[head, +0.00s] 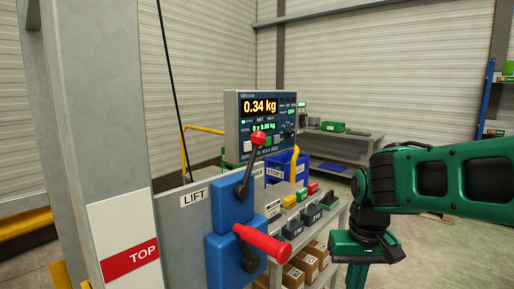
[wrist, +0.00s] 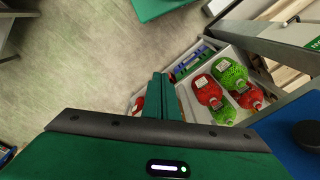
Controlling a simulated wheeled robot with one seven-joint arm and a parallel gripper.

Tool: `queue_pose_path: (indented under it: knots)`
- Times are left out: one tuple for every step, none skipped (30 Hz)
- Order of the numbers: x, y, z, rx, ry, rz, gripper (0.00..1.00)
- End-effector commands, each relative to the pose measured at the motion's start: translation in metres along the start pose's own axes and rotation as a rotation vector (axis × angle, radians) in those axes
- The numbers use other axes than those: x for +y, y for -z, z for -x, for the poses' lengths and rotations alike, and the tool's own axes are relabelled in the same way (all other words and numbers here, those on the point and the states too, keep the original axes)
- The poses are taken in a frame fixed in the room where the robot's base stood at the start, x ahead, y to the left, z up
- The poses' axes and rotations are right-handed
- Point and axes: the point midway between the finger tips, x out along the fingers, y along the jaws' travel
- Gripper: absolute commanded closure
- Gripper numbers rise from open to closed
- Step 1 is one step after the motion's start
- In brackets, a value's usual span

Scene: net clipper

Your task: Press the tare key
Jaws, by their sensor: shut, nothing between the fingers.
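The scale indicator (head: 240,128) is a dark panel in the middle of the head view. It reads 0.34 kg in orange and a smaller green line below. A row of keys runs along its lower edge, with a white key (head: 247,146) at the left and a green key (head: 268,140) near the middle. The labels are too small to tell which is the tare key. A red lever knob hides part of the row. My gripper (head: 357,276) points down, right of the indicator and well apart from it. Its fingers (wrist: 158,97) are together and empty in the wrist view.
A blue lever box with a red knob (head: 258,137) and a red handle (head: 262,243) stand before the indicator. A grey post (head: 95,90) is at left. A shelf holds weights and boxes. Red and green net bags (wrist: 208,91) lie in a crate below my gripper.

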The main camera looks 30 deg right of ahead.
Motion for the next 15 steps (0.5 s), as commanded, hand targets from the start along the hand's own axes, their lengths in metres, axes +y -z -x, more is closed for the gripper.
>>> queue_pose_path:
  knots:
    - [-0.005, 0.019, 0.006, 0.034, 0.004, 0.012, 1.00]
    - [-0.008, 0.031, 0.010, 0.059, 0.007, 0.020, 1.00]
    - [-0.012, 0.050, 0.018, 0.100, 0.013, 0.035, 1.00]
    - [-0.016, 0.066, 0.024, 0.132, 0.017, 0.046, 1.00]
    - [-0.020, 0.082, 0.030, 0.166, 0.022, 0.060, 1.00]
    - [-0.025, 0.104, 0.039, 0.212, 0.029, 0.077, 1.00]
    - [-0.030, 0.120, 0.046, 0.246, 0.034, 0.091, 1.00]
    - [-0.034, 0.136, 0.053, 0.281, 0.039, 0.103, 1.00]
    - [-0.040, 0.158, 0.063, 0.327, 0.047, 0.121, 1.00]
    - [-0.045, 0.174, 0.070, 0.363, 0.052, 0.133, 1.00]
    - [-0.050, 0.189, 0.078, 0.398, 0.058, 0.146, 1.00]
    - [-0.056, 0.210, 0.089, 0.444, 0.065, 0.164, 1.00]
    - [-0.061, 0.225, 0.097, 0.478, 0.071, 0.177, 1.00]
    - [-0.067, 0.240, 0.106, 0.513, 0.077, 0.190, 1.00]
    - [-0.073, 0.260, 0.117, 0.559, 0.084, 0.208, 1.00]
